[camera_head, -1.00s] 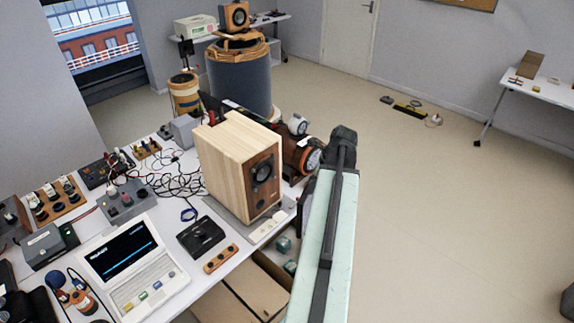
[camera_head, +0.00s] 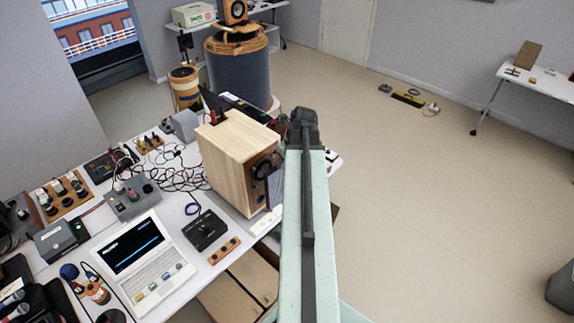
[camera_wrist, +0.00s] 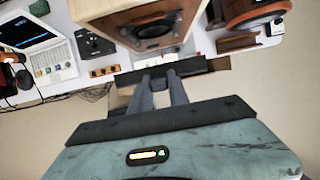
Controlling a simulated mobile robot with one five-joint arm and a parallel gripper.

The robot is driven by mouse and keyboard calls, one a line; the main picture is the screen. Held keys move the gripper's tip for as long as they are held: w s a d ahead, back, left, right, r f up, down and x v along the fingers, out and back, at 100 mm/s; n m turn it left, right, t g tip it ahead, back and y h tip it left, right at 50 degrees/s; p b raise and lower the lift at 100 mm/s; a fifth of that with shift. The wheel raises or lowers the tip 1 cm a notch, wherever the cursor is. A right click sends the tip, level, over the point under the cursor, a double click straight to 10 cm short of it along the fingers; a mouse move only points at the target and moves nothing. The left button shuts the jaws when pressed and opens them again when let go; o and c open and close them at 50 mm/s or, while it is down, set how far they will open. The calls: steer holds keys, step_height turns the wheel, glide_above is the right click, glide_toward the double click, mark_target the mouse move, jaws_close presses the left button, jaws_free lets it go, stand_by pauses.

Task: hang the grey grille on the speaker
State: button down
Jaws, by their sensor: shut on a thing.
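The speaker (camera_head: 226,165) is a pale wooden box with a darker front, standing on the table; its driver cone shows in the wrist view (camera_wrist: 153,31). The grey grille (camera_head: 274,189) is a thin panel just in front of the speaker's face, partly hidden by my arm. In the wrist view the grille shows nearly edge-on as a dark bar (camera_wrist: 200,67) below the speaker front. My gripper (camera_wrist: 161,79) is shut on the grille. A gap seems to show between grille and speaker; whether they touch I cannot tell. In the head view my arm hides the jaws.
Open floor (camera_head: 430,200) lies to the right.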

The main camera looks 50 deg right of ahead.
steer(key=shift+w+d, duration=0.2)
steer(key=shift+w, duration=1.95)
steer(key=shift+w+d, duration=0.15)
steer(key=shift+w, duration=1.95)
steer(key=shift+s+a, duration=0.1)
steer(key=shift+s, duration=0.25)
steer(key=shift+w, duration=0.55)
steer(key=shift+f+b, duration=0.55)
steer(key=shift+b, duration=0.05)
stand_by(0.4)
steer(key=c, duration=1.2)
jaws_free()
steer(key=p+v, duration=0.7)
steer(key=v, duration=0.1)
